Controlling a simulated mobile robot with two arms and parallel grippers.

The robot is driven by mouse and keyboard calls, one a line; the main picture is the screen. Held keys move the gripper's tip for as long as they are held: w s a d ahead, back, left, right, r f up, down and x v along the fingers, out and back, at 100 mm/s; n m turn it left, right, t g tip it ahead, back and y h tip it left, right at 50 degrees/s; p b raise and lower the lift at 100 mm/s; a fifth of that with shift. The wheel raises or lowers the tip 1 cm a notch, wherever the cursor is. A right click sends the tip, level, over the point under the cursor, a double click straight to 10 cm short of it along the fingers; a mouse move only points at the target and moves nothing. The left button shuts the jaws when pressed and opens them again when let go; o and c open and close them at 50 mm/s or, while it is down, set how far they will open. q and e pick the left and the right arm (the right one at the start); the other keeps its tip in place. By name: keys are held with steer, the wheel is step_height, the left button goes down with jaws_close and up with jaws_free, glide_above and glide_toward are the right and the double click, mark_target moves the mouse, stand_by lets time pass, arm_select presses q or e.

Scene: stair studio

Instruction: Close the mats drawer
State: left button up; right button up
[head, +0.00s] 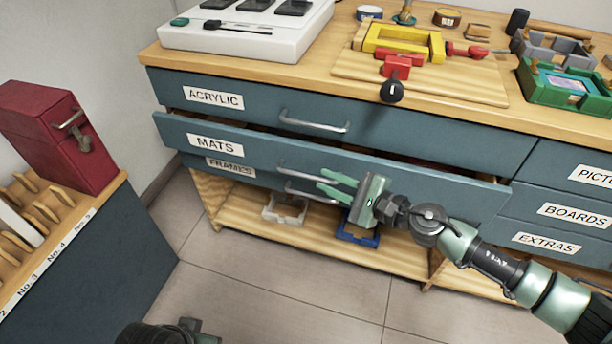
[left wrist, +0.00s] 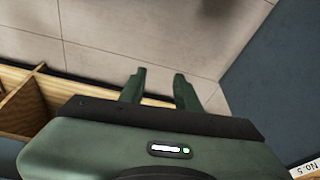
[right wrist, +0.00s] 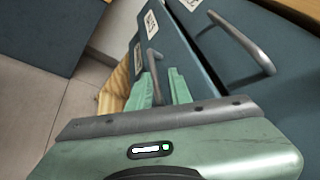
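The mats drawer (head: 255,148), blue-grey with a white MATS label, is pulled partly out below the ACRYLIC drawer (head: 265,115). A dark gap shows over its top edge. Its metal bar handle (head: 295,171) is partly hidden by my right gripper (head: 320,179), whose pale green fingers are apart in front of the drawer. In the right wrist view a bar handle (right wrist: 151,62) runs between the open fingers (right wrist: 160,85); contact cannot be told. My left gripper (left wrist: 160,82) is open and empty over the floor, away from the drawer.
The FRAMES drawer (head: 231,166) is just below, with its own handle close to my right fingers. A wooden shelf (head: 240,218) holds white and blue trays. A red box (head: 62,135) stands on the left cabinet. The tiled floor (head: 240,270) between is clear.

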mark_target(311, 178)
steer(key=shift+w+d+f+n+g, duration=0.1)
steer(key=shift+f+n+g, duration=0.2)
steer(key=shift+n, duration=0.25)
steer(key=shift+d+f+n+g, duration=0.1)
steer(key=shift+f+n+g, duration=0.2)
steer(key=shift+n, duration=0.25)
steer(key=x, duration=0.7)
steer(key=shift+w+a, duration=0.15)
jaws_close()
stand_by(0.3)
